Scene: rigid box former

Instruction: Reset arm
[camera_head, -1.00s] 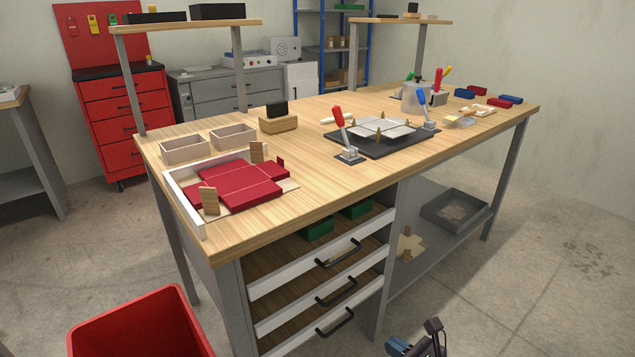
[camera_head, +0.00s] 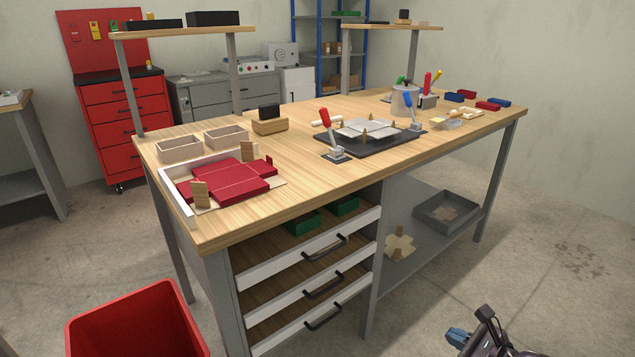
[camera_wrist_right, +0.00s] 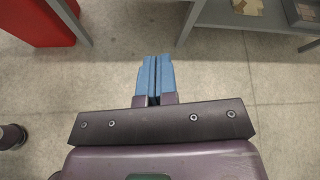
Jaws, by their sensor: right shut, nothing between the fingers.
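My right gripper (camera_head: 457,337) shows at the bottom right of the head view, in front of the workbench and well below its top. In the right wrist view its blue fingers (camera_wrist_right: 154,76) are pressed together with nothing between them, above the bare concrete floor. My left gripper is not in view. The workbench (camera_head: 300,165) stands apart from the right gripper. On it are a red box blank (camera_head: 225,182) in a white-edged holder at the left and a dark former plate (camera_head: 370,138) with a red-handled clamp (camera_head: 327,128) and a blue-handled clamp (camera_head: 411,108).
A red bin (camera_head: 140,320) stands on the floor at lower left. Drawers (camera_head: 310,265) with black handles face the front. A grey tray (camera_head: 447,212) sits on the lower shelf. Two wooden trays (camera_head: 180,149) stand on the bench. The floor at right is clear.

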